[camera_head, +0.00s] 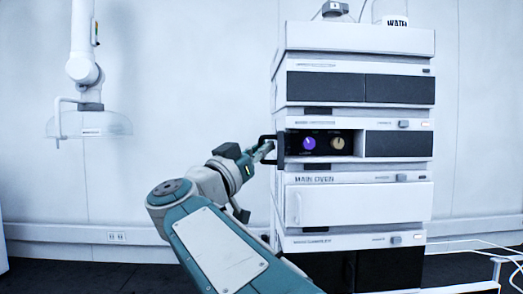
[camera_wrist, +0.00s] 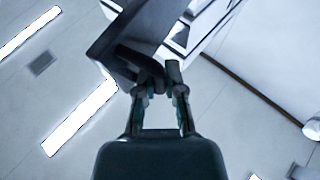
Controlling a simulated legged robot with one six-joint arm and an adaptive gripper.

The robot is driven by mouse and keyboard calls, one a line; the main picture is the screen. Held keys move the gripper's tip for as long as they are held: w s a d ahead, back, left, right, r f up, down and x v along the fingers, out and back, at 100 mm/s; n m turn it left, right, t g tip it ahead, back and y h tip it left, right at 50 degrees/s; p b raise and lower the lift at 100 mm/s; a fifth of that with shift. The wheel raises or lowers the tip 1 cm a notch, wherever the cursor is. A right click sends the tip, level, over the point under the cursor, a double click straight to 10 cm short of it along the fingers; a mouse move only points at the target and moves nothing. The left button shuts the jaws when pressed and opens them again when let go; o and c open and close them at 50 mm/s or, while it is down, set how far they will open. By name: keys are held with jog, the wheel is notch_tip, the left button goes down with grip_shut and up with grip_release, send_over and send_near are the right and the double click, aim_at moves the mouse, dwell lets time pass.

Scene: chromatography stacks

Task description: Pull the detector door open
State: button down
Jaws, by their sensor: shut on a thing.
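The detector door (camera_head: 280,151) is a dark panel at the left of its module in the head view. It stands swung out, nearly edge-on, and the bay behind it shows a purple knob (camera_head: 309,143) and a tan knob (camera_head: 337,143). My gripper (camera_head: 267,150) is at the door's left side, shut on its dark handle (camera_head: 263,138). In the wrist view, the fingers (camera_wrist: 160,88) close on the handle, with the dark door panel (camera_wrist: 122,45) beyond. The fingertips partly hide the handle.
The chromatography stack (camera_head: 355,62) rises above and below the bay. A closed dark panel (camera_head: 398,143) covers the module's right half. A white oven front (camera_head: 357,204) sits below. A hanging white arm with a clear hood (camera_head: 92,122) is at left, with free room between.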

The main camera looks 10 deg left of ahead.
jog(key=c, duration=0.7)
grip_release()
jog(key=shift+s+r, duration=0.1)
jog(key=v, duration=1.2)
